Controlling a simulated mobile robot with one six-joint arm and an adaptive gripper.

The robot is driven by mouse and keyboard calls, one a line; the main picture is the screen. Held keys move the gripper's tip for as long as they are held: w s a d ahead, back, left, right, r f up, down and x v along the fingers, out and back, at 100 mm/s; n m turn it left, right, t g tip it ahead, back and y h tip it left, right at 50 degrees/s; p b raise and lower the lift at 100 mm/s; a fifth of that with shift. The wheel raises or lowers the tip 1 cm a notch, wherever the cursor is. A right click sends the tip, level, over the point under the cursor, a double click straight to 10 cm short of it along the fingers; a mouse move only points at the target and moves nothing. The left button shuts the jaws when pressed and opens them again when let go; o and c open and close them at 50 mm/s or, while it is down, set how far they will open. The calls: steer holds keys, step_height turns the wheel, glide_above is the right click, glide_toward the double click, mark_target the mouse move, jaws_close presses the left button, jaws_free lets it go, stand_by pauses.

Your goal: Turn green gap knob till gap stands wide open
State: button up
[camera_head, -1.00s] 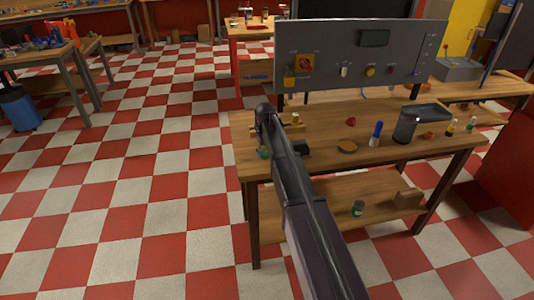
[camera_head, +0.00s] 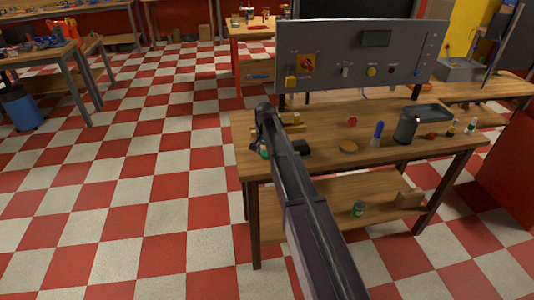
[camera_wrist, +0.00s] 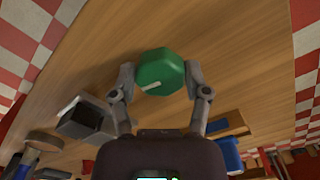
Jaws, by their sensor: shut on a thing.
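The green gap knob (camera_wrist: 163,70) is a faceted, roughly octagonal cap with a white pointer line near its lower edge in the wrist view. My gripper (camera_wrist: 160,77) has one finger on each side of it and is shut on it. In the head view, a small bit of the green knob (camera_head: 264,153) shows near the left end of the wooden bench, below the end of my arm. My arm hides much of the area around it. I cannot make out the gap itself.
A dark grey block (camera_wrist: 88,118) stands close to the knob on the left in the wrist view. The bench (camera_head: 330,121) also bears a red piece (camera_head: 352,121), a blue-handled item (camera_head: 378,130) and a dark canister (camera_head: 407,127). A grey control panel (camera_head: 340,55) stands behind.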

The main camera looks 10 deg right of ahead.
steer(key=shift+w+m, duration=0.25)
steer(key=shift+m, duration=0.05)
steer(key=o, duration=1.1)
steer(key=shift+d, duration=0.1)
steer(key=shift+o, duration=0.2)
steer(key=shift+s, duration=0.1)
steer(key=shift+s, duration=0.15)
steer(key=shift+s, duration=0.25)
steer(key=s+r+n+p, duration=0.2)
steer(key=s+n, duration=0.6)
steer(key=s, duration=2)
steer(key=shift+s+d+r+p, duration=0.25)
steer(key=shift+r+p, duration=0.05)
